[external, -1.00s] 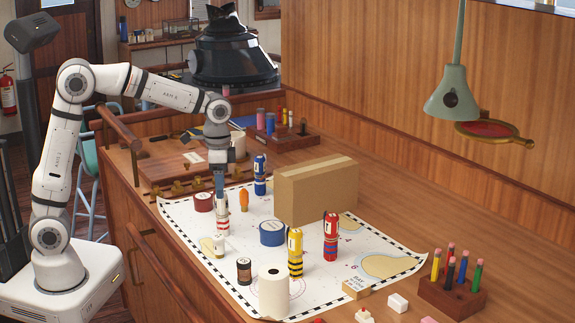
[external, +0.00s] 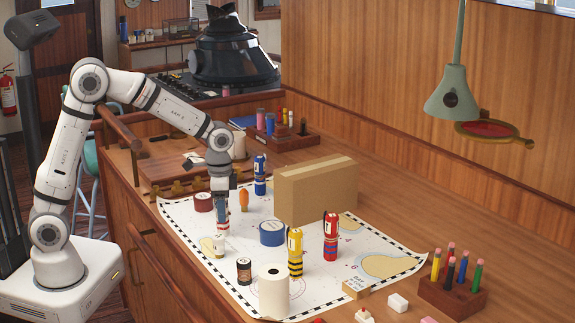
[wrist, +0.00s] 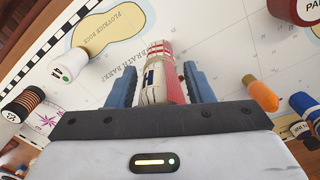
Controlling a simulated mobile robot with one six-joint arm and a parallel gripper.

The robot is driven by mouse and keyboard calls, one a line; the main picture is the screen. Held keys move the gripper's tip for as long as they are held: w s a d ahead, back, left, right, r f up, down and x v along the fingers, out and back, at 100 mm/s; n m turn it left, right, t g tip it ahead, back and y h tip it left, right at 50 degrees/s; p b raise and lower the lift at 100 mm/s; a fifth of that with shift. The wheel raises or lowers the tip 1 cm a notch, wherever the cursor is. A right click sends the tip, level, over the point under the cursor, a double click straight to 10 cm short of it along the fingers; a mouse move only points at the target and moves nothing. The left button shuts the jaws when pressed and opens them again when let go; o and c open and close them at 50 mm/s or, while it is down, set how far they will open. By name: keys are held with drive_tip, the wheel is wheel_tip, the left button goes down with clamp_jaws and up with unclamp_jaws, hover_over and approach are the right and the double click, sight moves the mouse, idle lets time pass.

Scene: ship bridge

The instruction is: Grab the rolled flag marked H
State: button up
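A rolled flag in red and white (external: 223,229) stands upright on the chart, mostly hidden by my gripper in the external view. Other rolled flags are blue and white (external: 260,176), yellow and black (external: 295,252), and red and blue (external: 331,238).
A blue tape roll (external: 272,233), a cardboard box (external: 315,193) and a white paper roll (external: 274,291) stand farther right.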

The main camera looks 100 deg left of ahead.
drive_tip(key=c, duration=0.8)
drive_tip(key=shift+r, duration=0.1)
